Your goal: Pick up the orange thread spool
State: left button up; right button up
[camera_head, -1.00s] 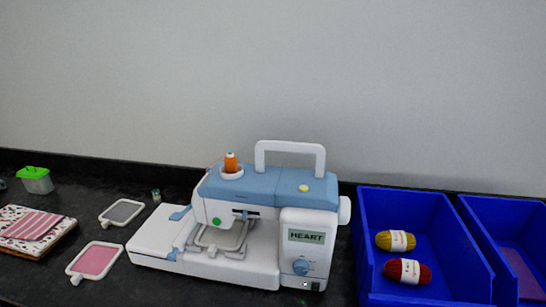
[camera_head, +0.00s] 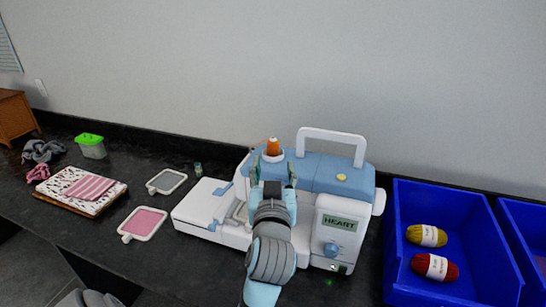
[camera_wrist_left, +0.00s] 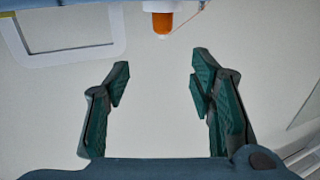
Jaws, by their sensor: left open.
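The orange thread spool (camera_head: 272,146) stands upright on the top left of the white and blue sewing machine (camera_head: 318,170). In the left wrist view the orange spool (camera_wrist_left: 162,22) appears upside down at the top edge, with a thread running off it. My left gripper (camera_head: 273,172) is in front of the machine, just below the spool in the picture. In the left wrist view its fingers (camera_wrist_left: 160,80) are spread apart with nothing between them, and the spool is beyond the tips, roughly centred. The arm hides part of the machine's front. My right gripper is not in view.
The machine's white carrying handle (camera_head: 332,132) rises right of the spool. A blue bin (camera_head: 455,290) with two yarn skeins stands at the right.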

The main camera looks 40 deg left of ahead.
aim_at(273, 140)
pick_arm(q)
jog(key=p+x, duration=0.1)
jog(key=x, duration=1.2)
jog(key=shift+s+a+r, duration=0.1)
jog(key=shift+s+a, duration=0.1)
jog(key=shift+w+a, duration=0.1)
jog(key=shift+w, duration=0.05)
grip_shut()
